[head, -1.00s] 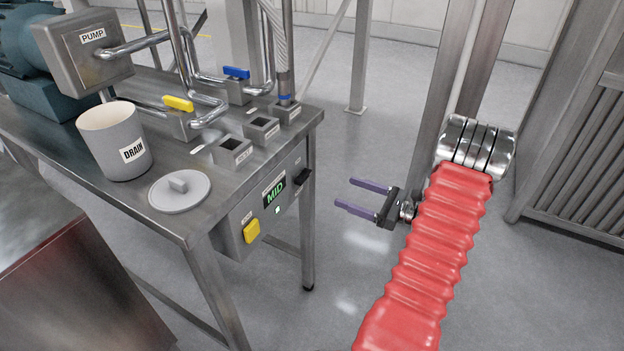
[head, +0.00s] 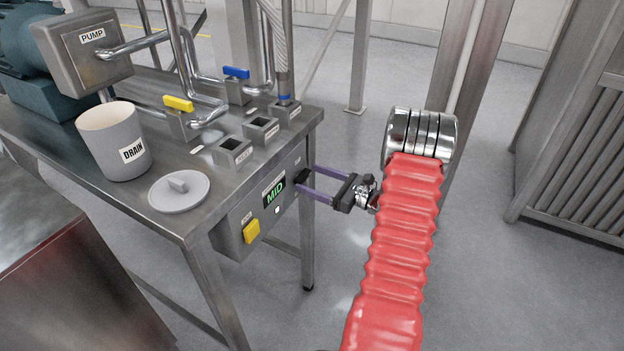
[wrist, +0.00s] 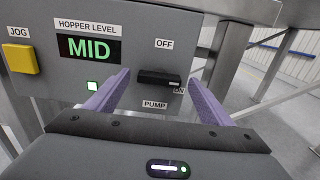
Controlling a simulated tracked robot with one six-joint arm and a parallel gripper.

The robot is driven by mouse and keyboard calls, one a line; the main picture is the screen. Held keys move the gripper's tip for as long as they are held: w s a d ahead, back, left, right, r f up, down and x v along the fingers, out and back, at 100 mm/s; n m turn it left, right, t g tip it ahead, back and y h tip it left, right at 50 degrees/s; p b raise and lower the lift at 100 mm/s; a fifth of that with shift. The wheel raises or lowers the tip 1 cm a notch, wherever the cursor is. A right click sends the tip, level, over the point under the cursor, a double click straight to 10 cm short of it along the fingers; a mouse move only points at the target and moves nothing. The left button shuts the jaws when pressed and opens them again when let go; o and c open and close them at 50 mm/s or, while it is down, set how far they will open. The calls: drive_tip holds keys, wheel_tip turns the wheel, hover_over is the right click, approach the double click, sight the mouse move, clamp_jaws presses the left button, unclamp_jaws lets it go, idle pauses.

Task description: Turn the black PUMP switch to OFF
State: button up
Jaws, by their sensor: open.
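The black PUMP switch (wrist: 158,78) is on the grey control panel (wrist: 140,45) under the table edge. In the wrist view its handle lies roughly level, with the OFF label (wrist: 164,44) above it, the ON label (wrist: 179,91) at its lower right and the PUMP label below. My gripper (wrist: 160,85) is open, with one purple finger on each side of the switch; I cannot tell whether either finger touches it. In the head view my gripper (head: 304,182) reaches the panel from the right, and the switch (head: 302,176) is partly hidden by the fingers.
Left of the switch are the lit MID display (wrist: 90,48), a small lit green square and the yellow JOG button (wrist: 20,58). The steel table (head: 215,205) carries a DRAIN cup (head: 112,140), a grey lid (head: 180,192) and valves.

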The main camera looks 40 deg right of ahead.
drive_tip(key=shift+w+a, duration=0.15)
drive_tip(key=shift+w, duration=0.25)
